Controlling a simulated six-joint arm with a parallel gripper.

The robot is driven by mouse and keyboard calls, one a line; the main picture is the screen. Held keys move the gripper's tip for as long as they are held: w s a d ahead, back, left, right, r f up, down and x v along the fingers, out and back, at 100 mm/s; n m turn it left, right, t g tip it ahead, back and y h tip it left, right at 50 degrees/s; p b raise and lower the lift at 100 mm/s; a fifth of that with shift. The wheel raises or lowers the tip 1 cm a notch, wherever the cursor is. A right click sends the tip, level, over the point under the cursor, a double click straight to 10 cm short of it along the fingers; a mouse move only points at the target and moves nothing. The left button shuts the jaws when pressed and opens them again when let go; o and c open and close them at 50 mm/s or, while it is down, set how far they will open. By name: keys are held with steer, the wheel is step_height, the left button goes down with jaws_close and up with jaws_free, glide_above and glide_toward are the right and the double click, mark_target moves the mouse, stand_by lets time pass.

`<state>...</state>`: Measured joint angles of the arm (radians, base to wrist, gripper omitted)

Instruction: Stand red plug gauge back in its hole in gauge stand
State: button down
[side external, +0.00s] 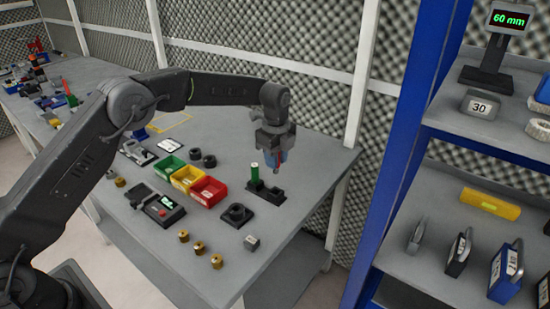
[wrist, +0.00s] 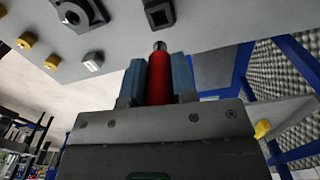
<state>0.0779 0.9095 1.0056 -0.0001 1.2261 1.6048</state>
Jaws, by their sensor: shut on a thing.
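The red plug gauge (wrist: 158,78) is held between the blue fingers of my gripper (wrist: 158,84), its grey tip pointing away from the wrist. The gauge looks apart from the stand. In the wrist view a dark block at the top edge, probably part of the stand (wrist: 158,12), lies beyond the tip.
Green, yellow and red bins (side external: 207,191) stand left of the stand. A black ringed block (side external: 237,214), a small grey block (side external: 251,242) and brass pieces (side external: 199,247) lie nearer the front. A blue-framed shelf (side external: 395,160) stands at right. The table's right front area is clear.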

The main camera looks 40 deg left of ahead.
mark_target(276, 173)
steer(key=shift+f, duration=2.85)
steer(key=shift+f, duration=1.9)
steer(key=c, duration=0.8)
jaws_free()
steer(key=shift+c, duration=0.2)
step_height(276, 173, up, 14)
steer(key=shift+f, duration=0.1)
